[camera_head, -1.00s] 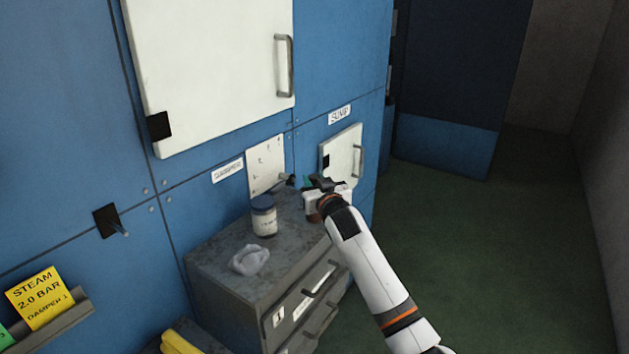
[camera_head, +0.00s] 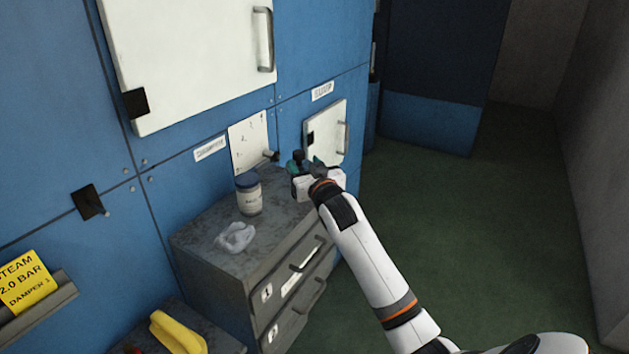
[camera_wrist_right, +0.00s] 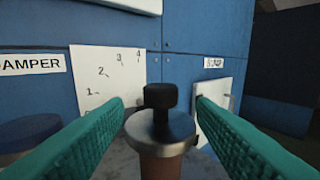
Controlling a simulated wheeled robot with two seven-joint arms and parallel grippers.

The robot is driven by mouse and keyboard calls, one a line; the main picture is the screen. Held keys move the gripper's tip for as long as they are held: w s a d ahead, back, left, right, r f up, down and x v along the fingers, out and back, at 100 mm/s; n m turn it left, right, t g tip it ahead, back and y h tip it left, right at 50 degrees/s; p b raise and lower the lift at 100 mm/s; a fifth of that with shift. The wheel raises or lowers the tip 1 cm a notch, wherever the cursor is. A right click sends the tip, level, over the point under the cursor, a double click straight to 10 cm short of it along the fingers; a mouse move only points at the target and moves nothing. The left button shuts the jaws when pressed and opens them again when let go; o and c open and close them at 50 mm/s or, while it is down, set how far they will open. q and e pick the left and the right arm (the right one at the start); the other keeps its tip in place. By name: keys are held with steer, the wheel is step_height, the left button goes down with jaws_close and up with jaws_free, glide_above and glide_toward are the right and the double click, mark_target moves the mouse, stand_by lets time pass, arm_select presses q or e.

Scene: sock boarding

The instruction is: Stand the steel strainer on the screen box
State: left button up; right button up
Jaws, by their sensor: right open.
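My right gripper (camera_head: 306,164) is over the back right of the grey drawer cabinet's top (camera_head: 200,245). In the right wrist view its teal fingers (camera_wrist_right: 160,108) are open. Between them, ahead, stands a piece with a black knob, a steel round top (camera_wrist_right: 160,126) and a brownish body; the fingers show apart from it on both sides. I cannot tell for certain whether it is the steel strainer; its lower part is cut off. In the head view it is mostly hidden by the gripper. I cannot make out a screen box. My left gripper is not in view.
Behind are a numbered plate (camera_head: 249,140), a black-tipped lever (camera_head: 271,155) and a small white hatch (camera_head: 326,132). Green floor (camera_head: 440,230) is clear at right.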

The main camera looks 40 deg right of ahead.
steer(key=b+v, duration=0.1)
steer(key=v, duration=0.6)
steer(key=shift+s, duration=0.15)
